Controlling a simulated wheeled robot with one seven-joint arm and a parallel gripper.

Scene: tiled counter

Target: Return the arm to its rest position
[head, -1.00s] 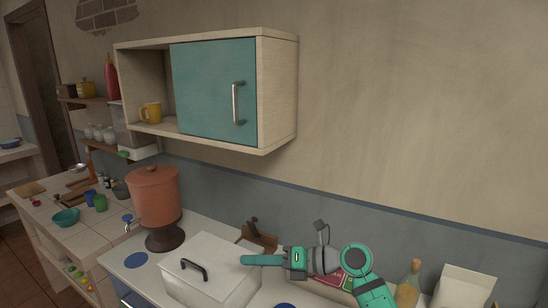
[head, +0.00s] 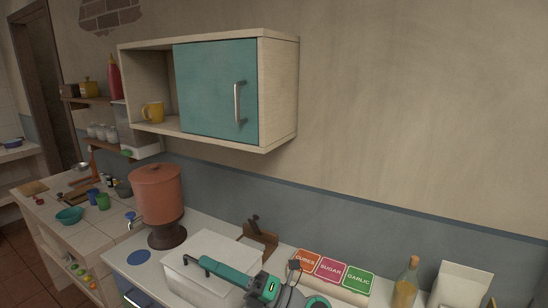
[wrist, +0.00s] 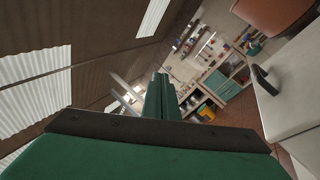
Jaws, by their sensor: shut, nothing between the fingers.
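My green gripper (head: 204,262) is low in the head view, with its fingers together and nothing between them. It lies in front of the white lidded box (head: 225,248) in the picture, its tip close to the box's black handle; I cannot tell whether they touch. In the wrist view the closed fingers (wrist: 160,98) point out over the room. The white box (wrist: 295,95) and its handle (wrist: 263,80) are to their right there. Most of my arm is below the head view's lower edge.
A terracotta dispenser (head: 157,195) stands left of the box. Red, pink and green labelled containers (head: 330,270), a bottle (head: 406,283) and a white carton (head: 460,285) stand to the right. A wall cabinet (head: 278,95) with its teal door closed hangs above, a yellow mug (head: 153,112) in its open side.

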